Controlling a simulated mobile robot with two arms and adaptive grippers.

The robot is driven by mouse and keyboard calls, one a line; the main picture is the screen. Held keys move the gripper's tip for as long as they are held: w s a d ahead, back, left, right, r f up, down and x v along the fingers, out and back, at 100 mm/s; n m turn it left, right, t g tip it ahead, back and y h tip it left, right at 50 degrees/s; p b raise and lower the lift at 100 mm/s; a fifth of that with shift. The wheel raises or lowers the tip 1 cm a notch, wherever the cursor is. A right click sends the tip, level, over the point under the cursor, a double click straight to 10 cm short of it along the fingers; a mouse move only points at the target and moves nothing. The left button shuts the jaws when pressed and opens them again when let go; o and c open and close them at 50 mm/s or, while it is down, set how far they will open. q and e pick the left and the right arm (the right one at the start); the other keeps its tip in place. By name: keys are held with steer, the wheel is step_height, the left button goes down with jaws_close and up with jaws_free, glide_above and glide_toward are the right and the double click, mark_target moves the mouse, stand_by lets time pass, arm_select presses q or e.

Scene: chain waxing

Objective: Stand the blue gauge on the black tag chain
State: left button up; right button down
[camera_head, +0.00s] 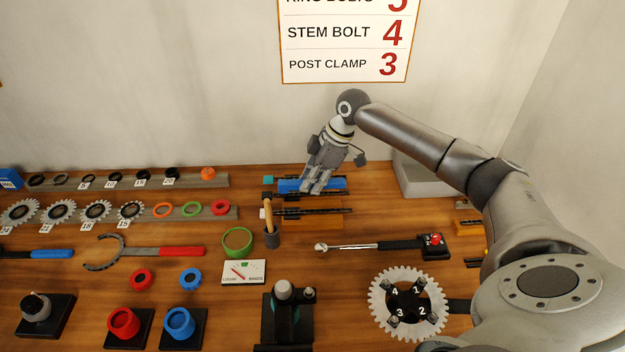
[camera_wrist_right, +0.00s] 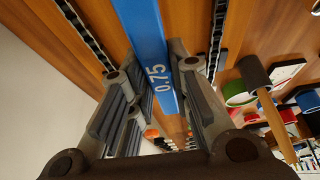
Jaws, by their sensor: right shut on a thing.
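The blue gauge (camera_head: 335,184) is a long flat bar, marked 0.75 in the right wrist view (camera_wrist_right: 148,45). My right gripper (camera_head: 314,187) is shut on it, with a finger on each side, at the back of the bench. One dark chain (camera_head: 318,211) lies in front of the gauge. The wrist view shows a chain on each side of the bar (camera_wrist_right: 85,35) (camera_wrist_right: 218,40), apart from it in the picture. A teal tag (camera_head: 268,180) and a black tag (camera_head: 267,195) lie left of the gauge; which chain each belongs to is unclear. My left gripper is not in view.
A ratchet wrench (camera_head: 370,246) lies in front. A grey box (camera_head: 422,180) stands to the right. Sprockets and rings line the left side. Bare wood lies around the wrench.

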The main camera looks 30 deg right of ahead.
steer(key=shift+f+p, duration=0.2)
steer(key=shift+p, duration=0.5)
stand_by(1.0)
steer(key=shift+f, duration=0.3)
stand_by(0.6)
steer(key=c, duration=1.3)
jaws_free()
steer(key=shift+o, duration=0.2)
steer(key=v, duration=1.2)
steer(key=shift+f, duration=0.1)
